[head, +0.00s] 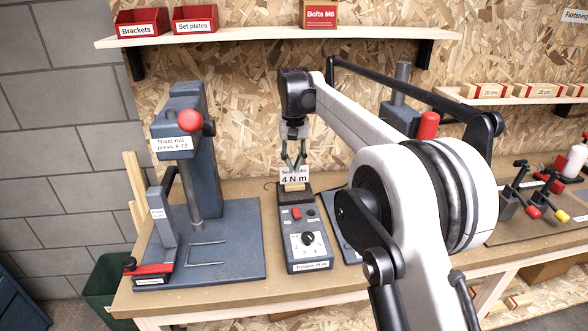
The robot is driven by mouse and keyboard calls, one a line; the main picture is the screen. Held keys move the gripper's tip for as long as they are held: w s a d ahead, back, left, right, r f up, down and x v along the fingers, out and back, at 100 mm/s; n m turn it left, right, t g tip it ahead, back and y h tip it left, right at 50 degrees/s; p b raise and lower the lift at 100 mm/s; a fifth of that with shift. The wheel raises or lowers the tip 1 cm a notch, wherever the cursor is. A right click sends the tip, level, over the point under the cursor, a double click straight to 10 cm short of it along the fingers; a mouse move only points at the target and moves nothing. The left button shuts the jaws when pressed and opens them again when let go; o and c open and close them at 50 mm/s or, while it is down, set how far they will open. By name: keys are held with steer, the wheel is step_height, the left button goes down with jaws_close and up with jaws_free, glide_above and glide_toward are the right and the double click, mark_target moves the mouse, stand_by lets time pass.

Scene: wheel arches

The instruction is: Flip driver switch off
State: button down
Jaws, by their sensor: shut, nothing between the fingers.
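A grey control box (308,260) with a torque label on its front edge stands on the bench in the head view. On its top are a red switch (296,214), a dark green round spot (311,212) and a black dial knob (308,238) on a white scale. The switch is too small to tell its position. My gripper (293,167) points down with its fingers together and empty. It is above and behind the box, in front of a white "4 N m" sign (293,179), apart from the switch.
A rivet nut press (184,130) with a red ball handle stands left on a grey base plate (240,250). Another machine with a red grip (428,125) is behind my arm. Hand tools (520,195) lie right. A shelf (220,33) runs above.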

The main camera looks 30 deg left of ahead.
mark_target(297, 212)
steer(key=shift+s+d+r+g+h, duration=0.25)
steer(key=shift+s+d+g+h, duration=0.15)
steer(key=shift+g+h, duration=0.1)
steer(key=shift+f, duration=0.1)
stand_by(0.3)
steer(key=f, duration=0.4)
steer(key=s+d+f+p, duration=0.1)
steer(key=f, duration=0.8)
steer(key=shift+s+d+f+p, duration=0.2)
steer(key=shift+s+f+p, duration=0.05)
steer(key=shift+f+p, duration=0.1)
steer(key=shift+d, duration=0.1)
